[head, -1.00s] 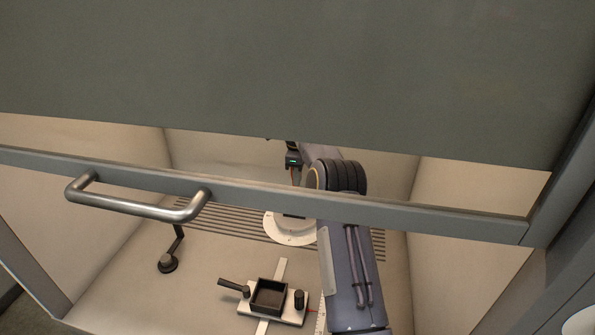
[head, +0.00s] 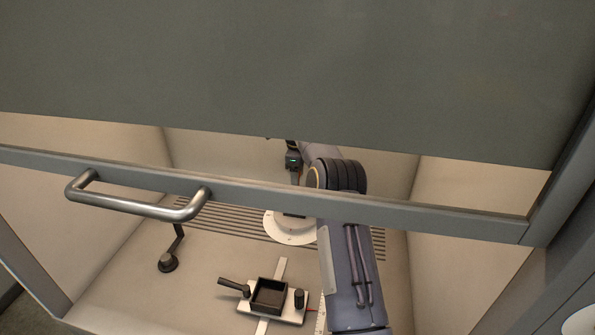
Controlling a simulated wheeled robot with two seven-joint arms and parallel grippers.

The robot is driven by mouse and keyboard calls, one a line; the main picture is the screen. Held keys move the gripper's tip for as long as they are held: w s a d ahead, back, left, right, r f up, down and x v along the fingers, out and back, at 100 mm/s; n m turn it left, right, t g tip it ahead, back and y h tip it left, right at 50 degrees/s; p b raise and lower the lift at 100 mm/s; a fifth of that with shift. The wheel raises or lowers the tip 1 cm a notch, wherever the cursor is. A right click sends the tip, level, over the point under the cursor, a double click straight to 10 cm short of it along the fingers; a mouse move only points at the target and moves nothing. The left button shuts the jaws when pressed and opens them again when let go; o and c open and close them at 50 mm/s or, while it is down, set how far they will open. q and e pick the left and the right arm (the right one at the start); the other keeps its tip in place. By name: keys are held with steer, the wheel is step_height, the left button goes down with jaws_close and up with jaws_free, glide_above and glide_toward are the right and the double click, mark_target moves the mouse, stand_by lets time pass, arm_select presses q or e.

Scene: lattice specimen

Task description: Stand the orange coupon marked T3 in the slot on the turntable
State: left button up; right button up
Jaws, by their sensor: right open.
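The turntable, a white disc (head: 287,236), lies on the cabinet floor, partly hidden by the grey sash rail and my right arm. A dark part shows on it just under the rail; I cannot make out the slot. My right gripper (head: 295,178) is open, seen through the gap above the rail, above and behind the disc in the picture. Its fingertips are small and partly cut off by the rail. I see no orange coupon marked T3 in this view. My left gripper is not in view.
The sash (head: 300,75) with its metal handle (head: 137,206) covers the upper view. A black square tray on a white fixture (head: 287,313) stands at the front. A dark stand (head: 168,263) is at left, slats (head: 225,220) behind. The left floor is mostly clear.

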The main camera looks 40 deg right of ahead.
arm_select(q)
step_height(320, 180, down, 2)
arm_select(e)
step_height(320, 180, down, 2)
steer(key=shift+r+p, duration=0.85)
steer(key=shift+p, duration=0.25)
steer(key=shift+s+a+r+p, duration=0.15)
steer(key=shift+r+p, duration=0.5)
steer(key=shift+r, duration=0.35)
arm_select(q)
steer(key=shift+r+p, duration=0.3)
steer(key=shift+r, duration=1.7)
arm_select(e)
steer(key=shift+r, duration=0.85)
steer(key=shift+d, duration=0.2)
